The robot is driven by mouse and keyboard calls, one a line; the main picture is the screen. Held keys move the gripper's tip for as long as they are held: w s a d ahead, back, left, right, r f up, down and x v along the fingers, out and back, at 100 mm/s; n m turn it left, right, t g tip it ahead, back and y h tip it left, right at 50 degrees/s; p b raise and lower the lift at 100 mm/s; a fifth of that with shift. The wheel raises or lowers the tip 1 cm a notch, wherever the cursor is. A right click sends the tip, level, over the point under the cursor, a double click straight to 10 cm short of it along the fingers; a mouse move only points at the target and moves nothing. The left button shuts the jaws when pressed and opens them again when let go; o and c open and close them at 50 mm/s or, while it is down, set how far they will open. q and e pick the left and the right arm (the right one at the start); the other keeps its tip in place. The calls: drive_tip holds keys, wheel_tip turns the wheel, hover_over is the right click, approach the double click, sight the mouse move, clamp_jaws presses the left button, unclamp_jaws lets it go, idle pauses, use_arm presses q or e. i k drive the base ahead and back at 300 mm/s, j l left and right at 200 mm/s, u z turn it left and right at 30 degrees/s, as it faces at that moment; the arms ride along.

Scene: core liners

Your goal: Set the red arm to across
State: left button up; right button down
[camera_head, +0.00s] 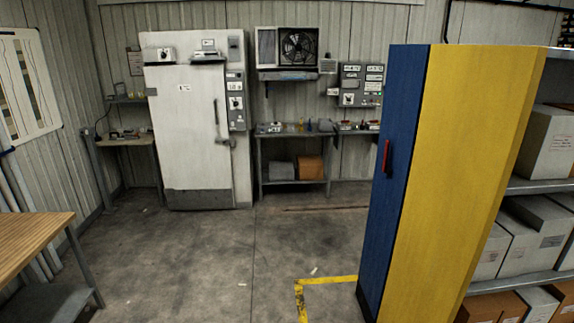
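A tall cabinet (472,150) with yellow side and blue front stands at the right. On its narrow blue front (400,110) is a small red arm (386,156), at about mid-height. The red arm looks upright, along the height of the front. It is small and seen at a steep angle, so its exact setting is hard to tell. The blue front looks shut. Neither of my grippers is in view.
A white cold-room door unit (185,130) and a grey bench (290,136) stand at the back wall. A wooden table (30,240) is at the left. Shelves with boxes (550,140) are at the right. Yellow tape (325,281) marks the floor; the middle floor is clear.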

sight(385, 169)
drive_tip(key=i, duration=2.2)
drive_tip(key=i+j+z, duration=0.15)
drive_tip(key=i+z, duration=0.3)
drive_tip(key=i, duration=0.2)
drive_tip(key=i+j+z, duration=0.5)
drive_tip(key=i, duration=0.15)
drive_tip(key=i+j+z, duration=0.95)
drive_tip(key=j, duration=0.35)
